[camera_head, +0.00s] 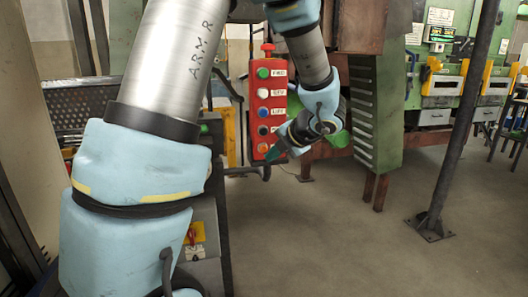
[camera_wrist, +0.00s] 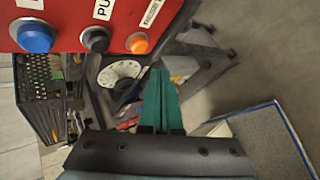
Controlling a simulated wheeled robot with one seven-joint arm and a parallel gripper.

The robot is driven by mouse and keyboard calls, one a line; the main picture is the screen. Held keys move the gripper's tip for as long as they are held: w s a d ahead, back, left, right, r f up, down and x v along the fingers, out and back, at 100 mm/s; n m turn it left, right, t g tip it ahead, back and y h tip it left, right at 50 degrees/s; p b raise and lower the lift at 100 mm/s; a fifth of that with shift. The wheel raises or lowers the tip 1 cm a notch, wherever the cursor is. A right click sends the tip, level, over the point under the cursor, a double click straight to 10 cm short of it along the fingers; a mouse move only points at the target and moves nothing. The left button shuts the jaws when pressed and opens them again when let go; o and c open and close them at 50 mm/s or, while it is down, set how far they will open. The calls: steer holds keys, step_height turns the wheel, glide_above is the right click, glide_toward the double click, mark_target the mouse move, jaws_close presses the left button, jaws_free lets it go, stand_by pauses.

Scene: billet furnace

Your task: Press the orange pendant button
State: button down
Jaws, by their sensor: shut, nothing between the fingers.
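The red pendant box (camera_head: 249,108) hangs upright near the middle of the head view, with a column of labelled buttons. The orange button (camera_head: 263,147) is the lowest. In the wrist view the orange button (camera_wrist: 138,43) sits at the lower edge of the red face. My gripper (camera_head: 274,154) is beside the lower end of the pendant in the head view. In the wrist view my gripper (camera_wrist: 160,72) shows teal fingers closed together and empty. The tips appear just below and right of the orange button, apart from it in the picture; their depth gap is unclear.
The blue button (camera_wrist: 36,37) and a dark button (camera_wrist: 96,39) line up beside the orange one. A red mushroom knob (camera_head: 268,47) tops the pendant. A green cabinet (camera_head: 376,115) stands to the right, with a grey post (camera_head: 462,130) further right. The floor (camera_head: 340,240) in front is clear.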

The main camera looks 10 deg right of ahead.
steer(key=shift+w+a, duration=0.1)
steer(key=shift+w, duration=0.9)
steer(key=shift+w+r+p, duration=0.1)
steer(key=shift+w+p, duration=0.05)
steer(key=shift+p, duration=0.35)
stand_by(0.9)
steer(key=shift+w, duration=0.25)
steer(key=shift+w+a+p, duration=0.1)
steer(key=shift+w+p, duration=0.4)
stand_by(0.8)
steer(key=shift+s, duration=0.95)
